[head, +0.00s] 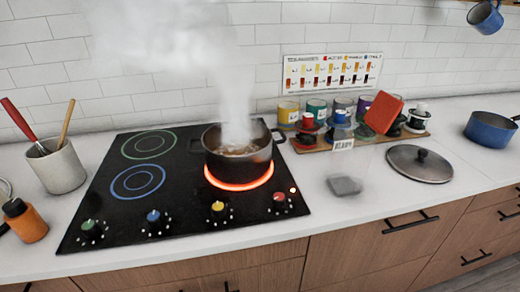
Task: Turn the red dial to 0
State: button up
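The red dial (279,197) is the rightmost of the knobs along the front of the black cooktop (110,215). Small white marks ring it, but its setting is too small to read. A small light (293,190) glows beside it. The burner (240,184) under the dark pot (215,165) has a bright red-orange ring. The pot holds food and gives off thick steam. The yellow dial (218,206), blue dial (153,216) and green dial (88,225) stand to the left. My gripper is not in view.
A utensil crock (57,170) and an orange bottle (24,220) stand left of the cooktop. A wooden board (370,138) with jars, a pot lid (420,164) and a blue pan (489,130) lie to the right. The counter in front of the red dial is clear.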

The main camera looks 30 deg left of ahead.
aim_at(278, 199)
jog(key=u, duration=1)
